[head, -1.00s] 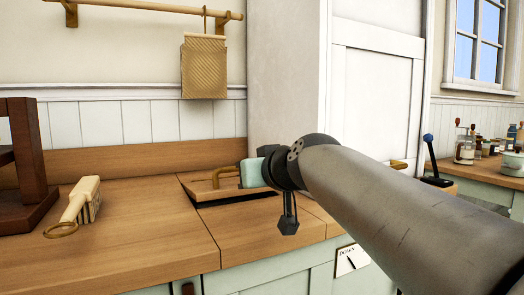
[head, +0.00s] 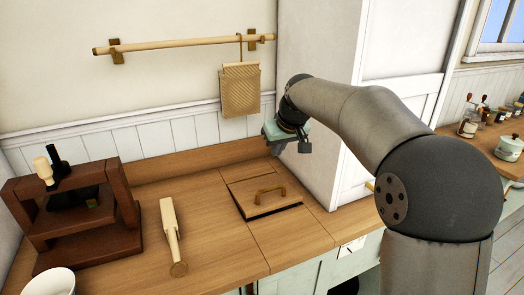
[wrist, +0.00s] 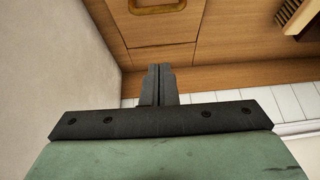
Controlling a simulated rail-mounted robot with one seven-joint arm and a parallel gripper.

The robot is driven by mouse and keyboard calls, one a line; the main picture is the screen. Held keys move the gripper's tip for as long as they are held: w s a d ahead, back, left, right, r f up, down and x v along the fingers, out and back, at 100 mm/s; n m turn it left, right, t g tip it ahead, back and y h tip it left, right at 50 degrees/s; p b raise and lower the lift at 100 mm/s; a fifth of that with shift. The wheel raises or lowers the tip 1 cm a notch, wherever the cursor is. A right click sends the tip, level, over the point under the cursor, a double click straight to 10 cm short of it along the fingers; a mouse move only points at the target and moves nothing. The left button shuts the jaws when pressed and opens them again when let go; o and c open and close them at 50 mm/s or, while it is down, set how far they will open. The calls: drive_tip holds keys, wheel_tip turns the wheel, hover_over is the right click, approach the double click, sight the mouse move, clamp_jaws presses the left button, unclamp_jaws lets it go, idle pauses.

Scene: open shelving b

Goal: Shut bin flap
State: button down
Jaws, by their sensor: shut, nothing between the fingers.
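The bin flap (head: 262,207) is a square wooden panel set in the counter, with a curved brass-coloured handle (head: 270,190) on top. It lies nearly level with the counter; a dark gap shows along its front edge, and I cannot tell whether it sits fully flush. In the wrist view, part of the flap (wrist: 160,30) and its handle (wrist: 157,6) show at the top. My gripper (wrist: 160,72) is shut and empty, its dark fingers together.
A tall white cabinet (head: 318,110) stands right of the flap, close to my arm. A wooden brush (head: 172,235) lies on the counter (head: 215,220) to the left, beside a dark wooden stand (head: 95,240). The counter around the flap is clear.

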drive_tip(key=shift+r+p, duration=0.45)
drive_tip(key=shift+p, duration=0.05)
drive_tip(key=p, duration=0.1)
hover_over(272, 188)
drive_tip(key=w, duration=0.1)
wheel_tip(272, 188, down, 9)
drive_tip(key=f, duration=0.2)
drive_tip(key=s+f+p, duration=0.1)
drive_tip(key=shift+f, duration=0.5)
drive_tip(key=shift+s+f, duration=0.1)
